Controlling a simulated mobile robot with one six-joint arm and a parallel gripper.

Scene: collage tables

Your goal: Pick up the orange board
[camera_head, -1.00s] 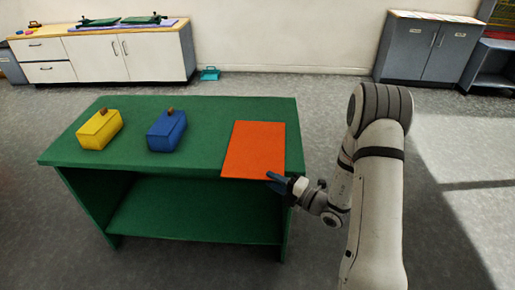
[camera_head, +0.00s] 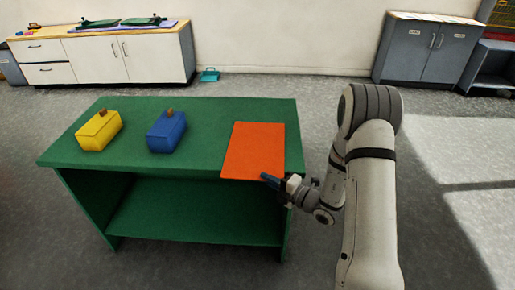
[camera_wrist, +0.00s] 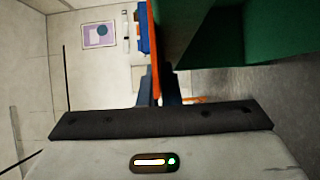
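The orange board (camera_head: 253,151) lies flat at the right end of the green table (camera_head: 205,118), close to its front edge. In the wrist view the board (camera_wrist: 154,45) shows edge-on as a thin orange strip running down between my dark blue fingers.
A yellow box (camera_head: 99,130) and a blue box (camera_head: 167,131) stand left of the board on the same table. The table has an open lower shelf (camera_head: 195,210).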

